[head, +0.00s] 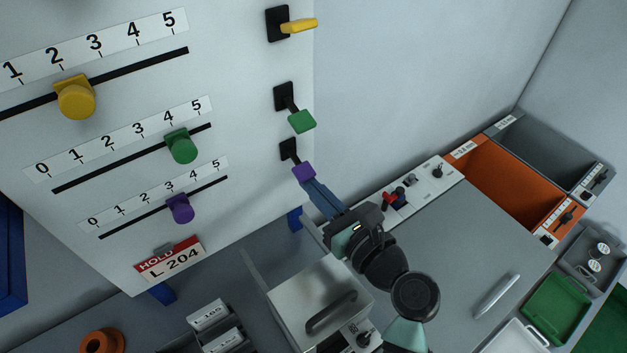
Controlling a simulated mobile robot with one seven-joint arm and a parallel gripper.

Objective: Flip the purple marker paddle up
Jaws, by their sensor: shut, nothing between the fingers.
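The purple marker paddle (303,172) is the lowest of three paddles on the right side of the white panel. Its dark arm runs from a black mount (288,149) down and to the right, so the paddle hangs low. My gripper (312,186) is shut, with nothing held between its fingers. Its fingertips are right at the lower edge of the purple paddle; I cannot tell whether they touch it. The green paddle (301,121) above also slants down, and the yellow paddle (299,25) at the top points sideways to the right.
The panel carries yellow (76,99), green (181,147) and purple (180,209) slider knobs. A metal box with a handle (318,290) stands below my gripper. An orange bin (515,187) and a grey bin (555,150) are at the right. The grey worktop (455,265) is mostly clear.

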